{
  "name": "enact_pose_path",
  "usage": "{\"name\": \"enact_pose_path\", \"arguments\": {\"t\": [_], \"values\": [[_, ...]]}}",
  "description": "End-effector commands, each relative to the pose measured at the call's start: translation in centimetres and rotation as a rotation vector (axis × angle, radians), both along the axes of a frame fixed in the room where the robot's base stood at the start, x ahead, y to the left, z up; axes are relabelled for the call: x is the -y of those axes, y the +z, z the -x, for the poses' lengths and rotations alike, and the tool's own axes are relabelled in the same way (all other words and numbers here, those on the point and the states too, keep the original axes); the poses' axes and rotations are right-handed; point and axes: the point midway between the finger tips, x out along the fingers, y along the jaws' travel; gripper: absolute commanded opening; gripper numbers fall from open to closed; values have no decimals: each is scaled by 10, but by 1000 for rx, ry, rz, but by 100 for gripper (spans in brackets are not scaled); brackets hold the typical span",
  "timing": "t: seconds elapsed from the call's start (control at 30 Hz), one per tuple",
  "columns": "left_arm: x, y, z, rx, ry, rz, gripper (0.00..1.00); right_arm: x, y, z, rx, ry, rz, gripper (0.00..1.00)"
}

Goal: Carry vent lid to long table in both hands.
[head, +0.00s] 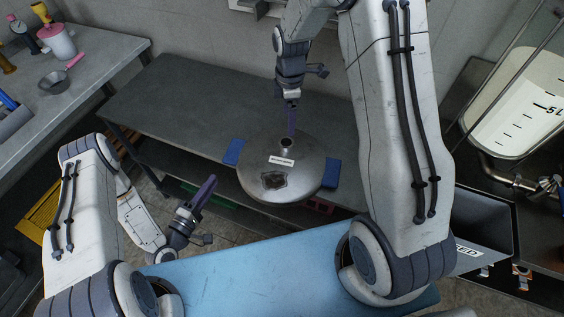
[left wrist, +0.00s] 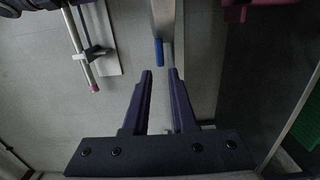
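The vent lid (head: 310,163) is a round grey metal disc with a raised centre, a white label and a dark patch. It shows over the front edge of the long table (head: 190,95); I cannot tell whether it rests there or hangs. Blue pieces stick out at its left (head: 233,152) and right (head: 332,173). My right gripper (head: 291,130) points down at the lid's centre, seen edge-on, so its grip is unclear. My left gripper (head: 205,188) is apart from the lid, lower left. Its purple fingers are parted and empty in the left wrist view (left wrist: 160,75).
A light blue surface (head: 250,275) lies in front, below the lid. A side bench (head: 100,55) with a pink jar (head: 58,42) and a small bowl (head: 53,83) stands at left. A clear measuring vessel (head: 520,110) and a grey bin (head: 490,225) are at right. The long table's left part is bare.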

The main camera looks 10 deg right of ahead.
Motion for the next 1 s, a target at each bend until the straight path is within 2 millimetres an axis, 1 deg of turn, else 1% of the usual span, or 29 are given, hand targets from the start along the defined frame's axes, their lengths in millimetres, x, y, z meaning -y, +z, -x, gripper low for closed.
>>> {"name": "enact_pose_path", "arguments": {"t": [0.17, 0.4, 0.6, 0.8, 1.0], "values": [[12, 0, -13, 3, -8, -4, 25, 0, -18, 1, -5, -1, 0, 90], [40, 1, -47, 6, -7, -4, 25, 0, -62, 1, -6, -1, 0, 90], [58, 0, -69, 4, -4, -3, 25, 0, -90, 1, -4, -2, 1, 90], [65, 0, -79, 2, -2, -2, 25, 0, -102, 0, -1, -2, 0, 90], [66, 0, -80, 0, -1, -2, 25, 0, -103, 0, 0, -2, 0, 90]]}}
